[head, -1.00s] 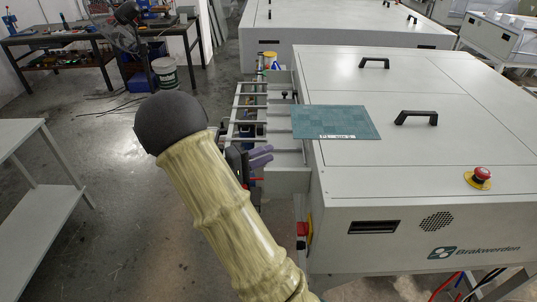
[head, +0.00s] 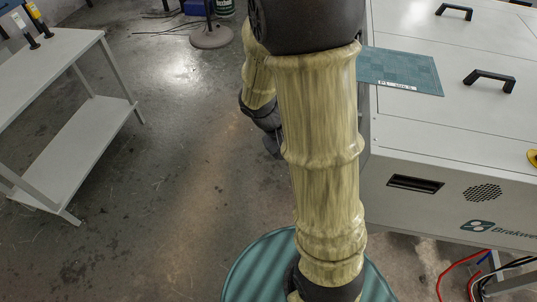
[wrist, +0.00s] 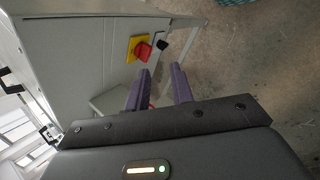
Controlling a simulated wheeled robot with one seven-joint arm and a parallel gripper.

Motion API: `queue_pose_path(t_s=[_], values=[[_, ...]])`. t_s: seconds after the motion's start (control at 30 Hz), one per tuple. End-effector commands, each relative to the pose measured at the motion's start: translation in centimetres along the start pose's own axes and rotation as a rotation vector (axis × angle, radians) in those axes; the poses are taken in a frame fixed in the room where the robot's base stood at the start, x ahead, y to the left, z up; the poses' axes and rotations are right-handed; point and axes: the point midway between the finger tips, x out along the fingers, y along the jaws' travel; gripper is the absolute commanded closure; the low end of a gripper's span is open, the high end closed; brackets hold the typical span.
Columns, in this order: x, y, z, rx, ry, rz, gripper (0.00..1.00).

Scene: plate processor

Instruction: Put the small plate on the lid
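A flat teal plate (head: 405,72) with a white label strip lies on top of the grey machine, near its left edge, in the head view. I cannot tell from the label whether it is the small plate. The machine's pale grey lid panels (head: 455,115) carry black handles (head: 488,78). My gripper (wrist: 162,80) shows in the wrist view with its two purple fingers apart and nothing between them. It points towards the machine's side and the floor, away from the plate.
A red rotary switch on a yellow plate (wrist: 141,48) sits on the machine's side, close ahead of my fingers. A white two-tier table (head: 75,110) stands at the left. The concrete floor between (head: 180,150) is clear. Red and black cables (head: 455,275) hang at lower right.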

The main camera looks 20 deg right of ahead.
Motion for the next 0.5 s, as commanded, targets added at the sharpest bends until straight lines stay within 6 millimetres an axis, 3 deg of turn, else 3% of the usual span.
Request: queue_pose_path(t_s=[0.2, 0.33, 0.5], values=[[-3.5, -5.5, 1.5, -0.003, 0.245, -0.369, 0.77], [-5.7, -6.9, 1.5, 0.021, 0.395, -0.478, 0.77], [-6.6, -7.2, 1.3, 0.037, 0.470, -0.514, 0.77]])
